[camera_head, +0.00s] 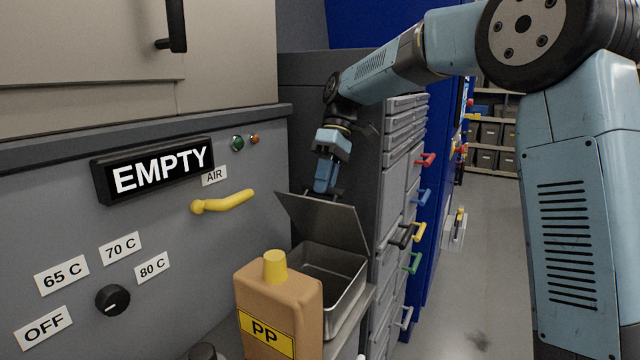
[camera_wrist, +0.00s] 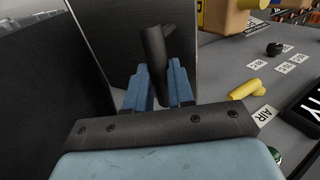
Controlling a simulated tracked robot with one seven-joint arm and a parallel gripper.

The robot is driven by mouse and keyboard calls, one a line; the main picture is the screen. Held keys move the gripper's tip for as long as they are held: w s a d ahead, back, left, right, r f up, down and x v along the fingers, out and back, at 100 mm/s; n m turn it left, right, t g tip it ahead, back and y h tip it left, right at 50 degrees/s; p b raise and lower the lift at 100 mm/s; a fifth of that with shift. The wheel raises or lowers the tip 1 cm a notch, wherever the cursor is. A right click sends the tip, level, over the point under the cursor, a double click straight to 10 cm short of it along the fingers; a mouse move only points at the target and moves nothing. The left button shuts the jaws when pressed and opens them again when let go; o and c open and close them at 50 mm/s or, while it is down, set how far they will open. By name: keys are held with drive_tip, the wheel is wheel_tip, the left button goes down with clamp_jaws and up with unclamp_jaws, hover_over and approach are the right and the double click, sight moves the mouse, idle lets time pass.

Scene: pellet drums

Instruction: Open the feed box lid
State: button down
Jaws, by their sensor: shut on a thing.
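The feed box (camera_head: 346,300) is an open-topped metal box beside the grey machine, in the lower middle of the head view. Its grey lid (camera_head: 328,220) stands raised at the far edge, tilted, and part of the empty-looking inside shows. My gripper (camera_head: 322,193) is at the lid's upper edge. In the wrist view the lid (camera_wrist: 108,45) is a dark panel behind the fingers. There my gripper (camera_wrist: 160,90) is shut on a dark lid handle (camera_wrist: 155,48), which stands between the blue fingers. The handle is hidden in the head view.
A brown PP bottle (camera_head: 278,305) with a yellow cap stands close in front of the box. The machine panel has a yellow air handle (camera_head: 225,202), a black knob (camera_head: 113,300) and an EMPTY display (camera_head: 153,171).

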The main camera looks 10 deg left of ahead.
drive_tip(key=shift+w+d+f, duration=0.2)
drive_tip(key=shift+d+f, duration=0.1)
drive_tip(key=shift+f, duration=0.1)
drive_tip(key=c, duration=1.3)
unclamp_jaws()
drive_tip(key=shift+w, duration=0.1)
drive_tip(key=o, duration=0.3)
drive_tip(key=shift+o, duration=0.2)
drive_tip(key=shift+a+r, duration=0.1)
drive_tip(key=s+d+r, duration=0.3)
drive_tip(key=s+r, duration=0.3)
drive_tip(key=s+d+r, duration=0.3)
drive_tip(key=s+r, duration=0.3)
drive_tip(key=r, duration=0.1)
drive_tip(key=shift+s, duration=0.35)
drive_tip(key=shift+f, duration=0.1)
